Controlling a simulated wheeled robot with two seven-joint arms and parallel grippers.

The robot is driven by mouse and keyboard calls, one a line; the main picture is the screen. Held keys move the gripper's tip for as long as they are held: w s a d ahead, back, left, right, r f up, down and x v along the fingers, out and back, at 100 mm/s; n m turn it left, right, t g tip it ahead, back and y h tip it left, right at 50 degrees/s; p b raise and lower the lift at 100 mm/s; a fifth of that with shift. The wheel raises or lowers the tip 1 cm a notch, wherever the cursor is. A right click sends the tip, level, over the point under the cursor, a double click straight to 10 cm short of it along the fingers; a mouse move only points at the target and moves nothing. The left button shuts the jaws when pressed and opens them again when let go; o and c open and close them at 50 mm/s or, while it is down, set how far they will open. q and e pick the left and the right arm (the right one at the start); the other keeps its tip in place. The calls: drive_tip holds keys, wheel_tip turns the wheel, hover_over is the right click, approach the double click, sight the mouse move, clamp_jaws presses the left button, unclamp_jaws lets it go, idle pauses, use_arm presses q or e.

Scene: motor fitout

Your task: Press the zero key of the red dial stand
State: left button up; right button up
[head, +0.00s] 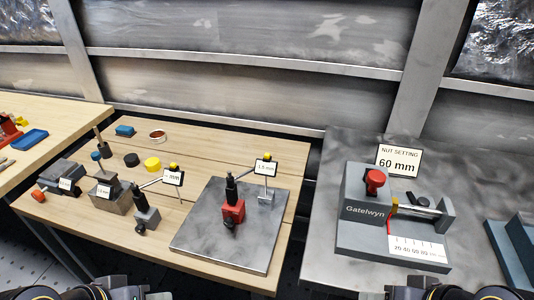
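The red dial stand (233,211) stands on a grey metal plate (204,240) at the right part of the wooden table. It has a red block base with a dark round part low on its front and a black upright column on top. I cannot make out which part is the zero key. Neither gripper shows; only dark parts of my own arms appear along the bottom edge, well apart from the stand.
A small grey block with a post (265,196) and label shares the plate. A grey dial stand (147,217) stands to its left, with dark fixtures further left. A grey "Gatelwyn" fixture (355,213) with a red knob sits on the metal bench at right.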

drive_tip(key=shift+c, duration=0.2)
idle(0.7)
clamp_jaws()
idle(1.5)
